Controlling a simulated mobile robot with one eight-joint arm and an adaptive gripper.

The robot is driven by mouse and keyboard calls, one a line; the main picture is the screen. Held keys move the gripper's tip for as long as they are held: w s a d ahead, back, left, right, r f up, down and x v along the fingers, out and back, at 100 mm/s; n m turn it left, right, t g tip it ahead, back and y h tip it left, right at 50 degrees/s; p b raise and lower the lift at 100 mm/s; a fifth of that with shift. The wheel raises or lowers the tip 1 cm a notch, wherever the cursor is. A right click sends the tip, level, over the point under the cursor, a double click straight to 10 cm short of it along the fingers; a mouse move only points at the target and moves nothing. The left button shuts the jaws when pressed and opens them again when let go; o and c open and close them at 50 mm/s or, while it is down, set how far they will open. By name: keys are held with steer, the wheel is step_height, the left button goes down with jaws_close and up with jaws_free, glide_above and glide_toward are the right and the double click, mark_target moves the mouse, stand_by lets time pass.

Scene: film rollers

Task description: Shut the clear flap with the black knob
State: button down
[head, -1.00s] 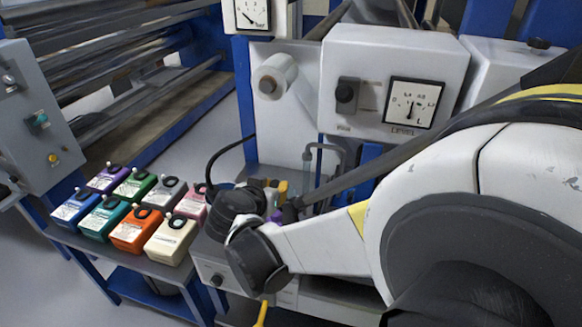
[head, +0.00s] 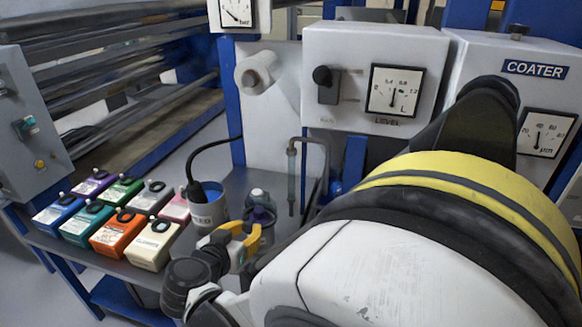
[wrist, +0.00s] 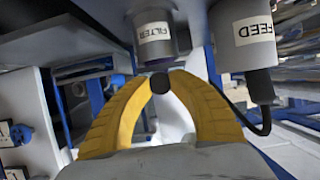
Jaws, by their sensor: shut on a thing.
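My gripper (wrist: 160,80) has its two yellow fingers closed around a round black knob (wrist: 159,83) at their tips. In the head view my gripper (head: 243,236) is in front of the filter canister (head: 262,226). In the wrist view the white-labelled filter canister (wrist: 152,32) is just beyond the fingertips. I cannot make out the clear flap itself; no clear panel stands out around the knob.
The FEED container (head: 207,210), with a black hose in it, stands left of the filter canister; it also shows in the wrist view (wrist: 243,40). Several coloured bottles (head: 122,232) stand on the bench at left. The LEVEL panel (head: 350,45) is behind.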

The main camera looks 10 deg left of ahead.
steer(key=shift+s+f+t+b, duration=0.15)
steer(key=shift+f+t+b, duration=0.6)
steer(key=shift+f, duration=0.25)
steer(key=shift+d+f, duration=0.1)
steer(key=c, duration=1.4)
jaws_free()
steer(key=shift+c, duration=0.2)
steer(key=shift+w+f, duration=0.15)
steer(key=shift+w, duration=0.05)
steer(key=shift+s, duration=0.1)
steer(key=shift+s, duration=0.1)
steer(key=v, duration=1.2)
